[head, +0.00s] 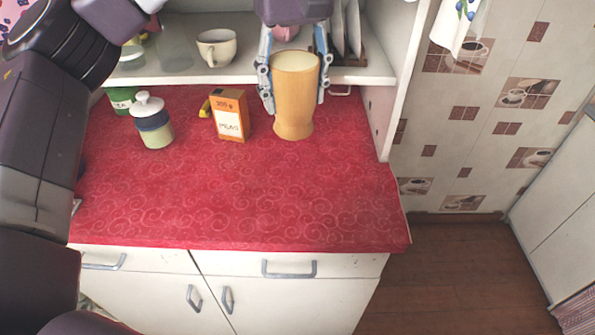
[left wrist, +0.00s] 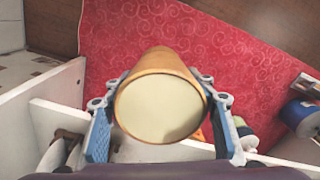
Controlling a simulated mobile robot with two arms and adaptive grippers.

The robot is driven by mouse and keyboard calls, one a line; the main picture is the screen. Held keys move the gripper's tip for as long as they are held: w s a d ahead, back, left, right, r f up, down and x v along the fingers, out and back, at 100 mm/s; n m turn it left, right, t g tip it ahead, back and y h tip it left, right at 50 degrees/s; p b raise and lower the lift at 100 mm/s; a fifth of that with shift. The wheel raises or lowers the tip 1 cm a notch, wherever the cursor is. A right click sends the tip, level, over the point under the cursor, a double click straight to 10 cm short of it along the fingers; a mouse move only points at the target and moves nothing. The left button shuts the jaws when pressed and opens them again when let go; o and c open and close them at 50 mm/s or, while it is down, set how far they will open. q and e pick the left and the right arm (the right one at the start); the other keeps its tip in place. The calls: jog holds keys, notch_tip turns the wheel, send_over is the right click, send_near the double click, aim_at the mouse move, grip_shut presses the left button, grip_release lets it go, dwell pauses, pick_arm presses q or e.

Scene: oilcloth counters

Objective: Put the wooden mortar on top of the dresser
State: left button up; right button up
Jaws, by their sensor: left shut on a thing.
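The wooden mortar (head: 294,105) is a tan, cup-shaped vessel with a pale inside, upright over the back right part of the red counter top. My left gripper (head: 294,85) is shut on it, one finger on each side near its upper half. In the left wrist view the mortar (left wrist: 162,98) shows its round pale opening between the two fingers of the left gripper (left wrist: 160,120). I cannot tell whether its base touches the counter. The dresser (head: 240,215) seems to be the white cabinet with the red top. My right gripper is not in view.
An orange box (head: 230,115) stands left of the mortar. A white-lidded jar (head: 153,122) and a green can (head: 122,99) stand farther left. A shelf behind holds a cup (head: 216,47) and a plate rack (head: 345,45). The front and middle of the red top are clear.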

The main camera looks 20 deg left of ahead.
aim_at(293, 129)
pick_arm(q)
jog(key=f, duration=0.7)
jog(key=shift+s+f, duration=0.2)
notch_tip(293, 129, down, 9)
jog(key=shift+w+f+p, duration=0.1)
jog(key=shift+w+p, duration=0.05)
jog(key=shift+p, duration=0.5)
jog(key=shift+f, duration=0.25)
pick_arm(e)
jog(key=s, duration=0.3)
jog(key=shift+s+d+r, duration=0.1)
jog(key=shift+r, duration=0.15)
pick_arm(q)
jog(key=o, duration=1.3)
jog(key=shift+f, duration=0.1)
jog(key=shift+o, duration=0.2)
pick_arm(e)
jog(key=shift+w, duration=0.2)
